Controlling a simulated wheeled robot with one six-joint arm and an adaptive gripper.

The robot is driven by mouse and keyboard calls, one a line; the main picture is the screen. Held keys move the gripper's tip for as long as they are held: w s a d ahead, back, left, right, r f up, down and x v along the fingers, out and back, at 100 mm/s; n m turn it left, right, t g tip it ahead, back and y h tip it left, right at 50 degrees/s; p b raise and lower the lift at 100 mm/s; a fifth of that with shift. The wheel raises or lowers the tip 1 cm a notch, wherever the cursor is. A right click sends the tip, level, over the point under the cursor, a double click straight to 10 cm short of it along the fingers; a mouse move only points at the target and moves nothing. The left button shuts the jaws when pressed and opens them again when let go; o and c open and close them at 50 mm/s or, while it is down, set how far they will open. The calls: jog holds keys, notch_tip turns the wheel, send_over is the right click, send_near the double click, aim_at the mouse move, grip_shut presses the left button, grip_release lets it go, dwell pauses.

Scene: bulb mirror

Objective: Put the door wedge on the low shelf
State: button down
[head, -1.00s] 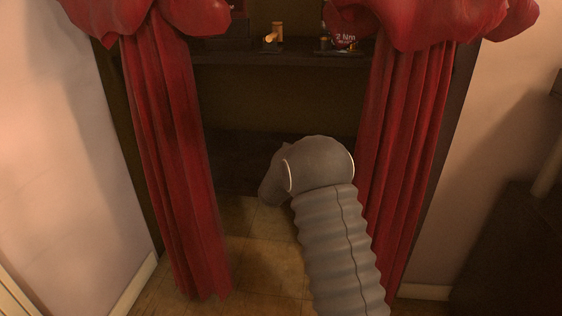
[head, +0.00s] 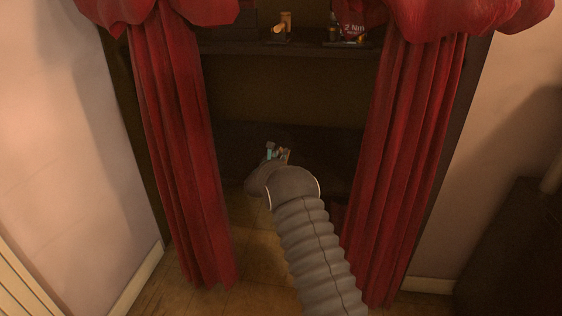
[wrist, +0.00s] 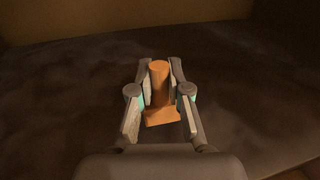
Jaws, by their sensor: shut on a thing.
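My gripper (head: 279,153) reaches in between the red curtains toward the dark low shelf (head: 232,143). In the wrist view my gripper (wrist: 160,66) is shut on an orange-brown wooden piece, which I take as the door wedge (wrist: 161,88). It has a rounded upright part and a flat block at its near end. The low shelf (wrist: 70,95) spreads out dark beneath and beyond it. I cannot tell whether the wedge touches the shelf. In the head view the wedge is mostly hidden by my wrist and fingers.
Red curtains hang at the left (head: 180,150) and right (head: 410,170) of the opening. An upper shelf (head: 300,48) holds a wooden item (head: 283,26) and a red package (head: 352,28). The low shelf around my gripper looks bare. A back wall (wrist: 100,18) closes it off.

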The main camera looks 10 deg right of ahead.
jog(key=shift+f, duration=1.6)
jog(key=shift+f, duration=0.15)
jog(key=c, duration=1.1)
grip_release()
